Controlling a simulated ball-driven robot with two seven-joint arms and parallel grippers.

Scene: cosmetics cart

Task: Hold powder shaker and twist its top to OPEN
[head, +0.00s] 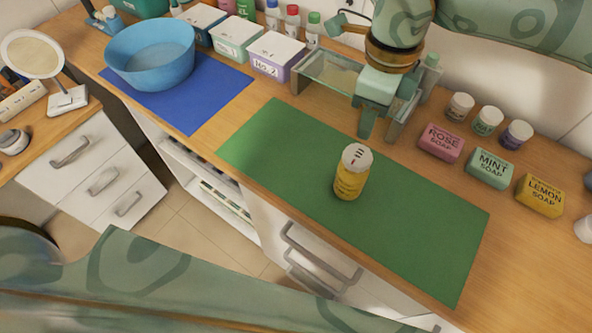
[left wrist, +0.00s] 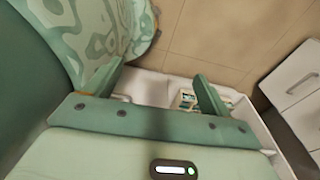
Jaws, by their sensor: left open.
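The powder shaker (head: 351,174) is a yellow bottle with a white top that has dark marks on it. It stands upright on the green mat (head: 270,140), and no gripper touches it. My right gripper (head: 388,112) points down behind the mat, beyond the shaker and in front of a clear-walled tray; its fingers look apart and empty. My left gripper (left wrist: 158,88) shows in the left wrist view, open and empty, with a drawer front and floor beyond it. Its fingers are not clearly seen in the head view.
A blue bowl (head: 150,54) stands on a blue mat (head: 205,98) at the left. Labelled boxes (head: 277,54) and the clear-walled tray (head: 325,76) line the back. Soap bars (head: 489,168) and small jars (head: 488,120) are at the right. The green mat around the shaker is clear.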

